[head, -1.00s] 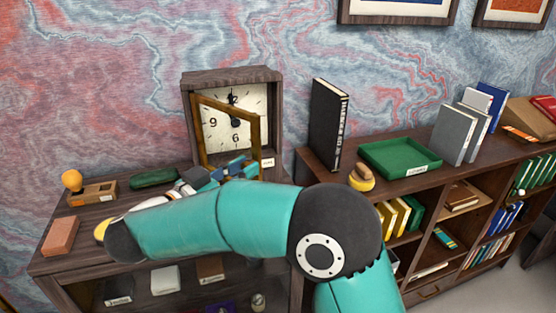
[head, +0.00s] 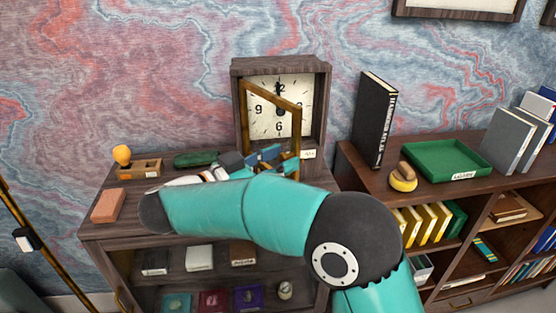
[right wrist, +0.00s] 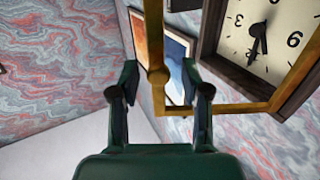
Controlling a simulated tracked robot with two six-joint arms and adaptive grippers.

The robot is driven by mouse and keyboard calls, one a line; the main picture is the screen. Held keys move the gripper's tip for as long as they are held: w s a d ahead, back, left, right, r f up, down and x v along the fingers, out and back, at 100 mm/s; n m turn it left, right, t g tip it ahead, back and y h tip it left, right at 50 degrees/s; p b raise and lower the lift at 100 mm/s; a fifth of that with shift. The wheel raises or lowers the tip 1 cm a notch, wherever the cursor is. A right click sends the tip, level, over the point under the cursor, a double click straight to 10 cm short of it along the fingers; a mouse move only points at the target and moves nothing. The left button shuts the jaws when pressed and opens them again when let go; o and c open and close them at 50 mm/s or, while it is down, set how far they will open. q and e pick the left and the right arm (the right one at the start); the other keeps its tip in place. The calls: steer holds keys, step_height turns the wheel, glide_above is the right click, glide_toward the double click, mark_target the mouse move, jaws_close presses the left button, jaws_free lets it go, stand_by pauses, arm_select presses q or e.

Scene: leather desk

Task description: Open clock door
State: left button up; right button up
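The clock (head: 279,115) has a cream dial in a dark wooden case and stands on the left cabinet. Its brass-framed door (head: 298,135) is swung partly open, with its free edge out from the case. The right wrist view shows the clock dial (right wrist: 262,35) and the brass door frame (right wrist: 153,30) with a round knob (right wrist: 158,76). My right gripper (head: 280,160) is at the door's lower free corner. In the right wrist view its fingers (right wrist: 158,88) are apart, with the knob and frame bar between them; I see no clear finger contact. My left gripper is not in view.
A green case (head: 195,158), a small wooden box (head: 139,169) and a reddish brick (head: 108,205) lie on the cabinet top near my right arm. A black book (head: 374,120) and green tray (head: 447,160) stand on the right shelf. A brass pole (head: 30,222) stands at far left.

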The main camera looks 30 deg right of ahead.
mark_target(293, 107)
steer(key=shift+r, duration=0.1)
step_height(293, 107, up, 10)
steer(key=shift+f, duration=0.1)
stand_by(0.5)
